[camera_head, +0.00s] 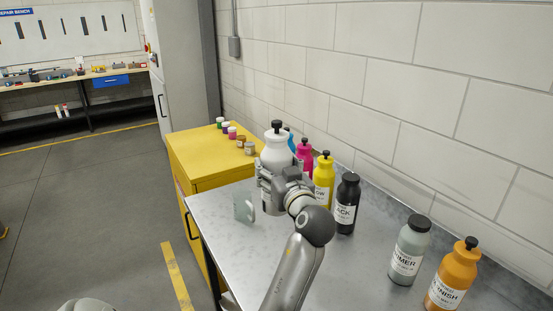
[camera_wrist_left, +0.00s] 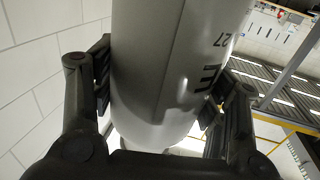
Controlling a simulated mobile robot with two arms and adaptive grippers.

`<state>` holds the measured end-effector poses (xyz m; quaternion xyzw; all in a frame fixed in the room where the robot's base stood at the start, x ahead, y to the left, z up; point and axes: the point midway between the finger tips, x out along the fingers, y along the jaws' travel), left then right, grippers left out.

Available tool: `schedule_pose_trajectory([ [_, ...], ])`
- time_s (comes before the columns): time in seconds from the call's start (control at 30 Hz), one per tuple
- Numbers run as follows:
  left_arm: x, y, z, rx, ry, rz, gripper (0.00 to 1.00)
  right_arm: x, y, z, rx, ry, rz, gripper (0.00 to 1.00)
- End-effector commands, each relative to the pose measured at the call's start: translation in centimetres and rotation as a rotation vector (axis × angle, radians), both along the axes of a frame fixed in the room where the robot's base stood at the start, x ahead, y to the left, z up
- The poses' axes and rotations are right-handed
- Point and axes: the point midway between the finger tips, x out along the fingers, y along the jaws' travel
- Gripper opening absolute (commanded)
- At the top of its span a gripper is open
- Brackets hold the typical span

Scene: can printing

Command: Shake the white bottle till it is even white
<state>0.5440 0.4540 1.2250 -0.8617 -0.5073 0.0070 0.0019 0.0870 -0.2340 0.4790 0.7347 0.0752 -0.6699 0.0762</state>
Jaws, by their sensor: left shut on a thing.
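The white bottle (camera_head: 277,146) with a black cap is upright in my left gripper (camera_head: 270,175), raised above the far end of the metal table. In the left wrist view the bottle (camera_wrist_left: 165,75) fills the middle, with part of a label in dark print along its side. My left gripper (camera_wrist_left: 160,105) is shut on it, one finger on each side. The bottle's visible surface looks plain white to light grey. My right gripper does not show.
On the metal table (camera_head: 225,215) stand a magenta bottle (camera_head: 304,152), a yellow bottle (camera_head: 324,182), a black bottle (camera_head: 347,205), a grey primer bottle (camera_head: 408,250) and an orange varnish bottle (camera_head: 453,277). A yellow cabinet (camera_head: 200,160) holds small jars. The wall is close behind.

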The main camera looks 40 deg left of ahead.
Motion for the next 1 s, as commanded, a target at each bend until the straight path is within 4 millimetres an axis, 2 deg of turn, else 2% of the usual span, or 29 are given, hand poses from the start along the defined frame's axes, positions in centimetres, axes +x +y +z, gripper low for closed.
schedule_pose_trajectory([
  [0.07, -0.1, 0.0, 0.5, 0.012, -0.02, -0.001, 0.13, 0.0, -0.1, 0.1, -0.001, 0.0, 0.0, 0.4],
  [0.13, -0.1, 0.0, 4.1, 0.01, -0.04, 0.0, 0.13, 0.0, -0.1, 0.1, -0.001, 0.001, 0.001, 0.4],
  [0.2, -0.1, 0.0, 5.9, 0.009, -0.031, 0.0, 0.13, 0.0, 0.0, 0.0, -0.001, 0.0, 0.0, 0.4],
  [0.23, -0.1, 0.0, 6.0, 0.009, -0.025, -0.001, 0.13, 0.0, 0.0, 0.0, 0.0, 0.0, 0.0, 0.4],
  [0.27, 0.0, 0.0, 5.4, 0.01, -0.016, -0.001, 0.13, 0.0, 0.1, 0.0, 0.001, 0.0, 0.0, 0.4],
  [0.33, -0.1, 0.1, 2.2, 0.012, 0.001, 0.001, 0.13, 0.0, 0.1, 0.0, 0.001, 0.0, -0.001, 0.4],
  [0.4, -0.1, 0.0, 0.0, 0.013, -0.005, -0.001, 0.13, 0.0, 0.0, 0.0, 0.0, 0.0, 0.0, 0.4],
  [0.47, -0.1, 0.0, 0.5, 0.013, -0.021, -0.001, 0.13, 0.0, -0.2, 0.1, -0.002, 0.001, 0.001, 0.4],
  [0.53, -0.1, 0.0, 4.1, 0.011, -0.04, 0.0, 0.13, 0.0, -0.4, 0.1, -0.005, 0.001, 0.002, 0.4],
  [0.6, -0.1, 0.0, 5.9, 0.009, -0.031, 0.0, 0.13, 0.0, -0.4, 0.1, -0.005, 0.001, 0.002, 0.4],
  [0.63, -0.1, 0.0, 6.0, 0.009, -0.025, -0.001, 0.13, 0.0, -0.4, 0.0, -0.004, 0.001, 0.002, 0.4],
  [0.67, 0.0, 0.0, 5.4, 0.01, -0.016, -0.001, 0.13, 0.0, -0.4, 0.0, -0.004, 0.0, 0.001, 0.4],
  [0.73, -0.1, 0.1, 2.2, 0.012, 0.001, 0.001, 0.13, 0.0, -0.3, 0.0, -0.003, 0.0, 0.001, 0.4],
  [0.8, -0.1, 0.0, 0.0, 0.013, -0.005, -0.001, 0.13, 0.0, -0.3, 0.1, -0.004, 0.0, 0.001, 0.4],
  [1.0, -0.1, 0.0, 0.3, 0.011, -0.02, 0.0, 0.13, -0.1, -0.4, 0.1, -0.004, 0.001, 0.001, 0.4],
])
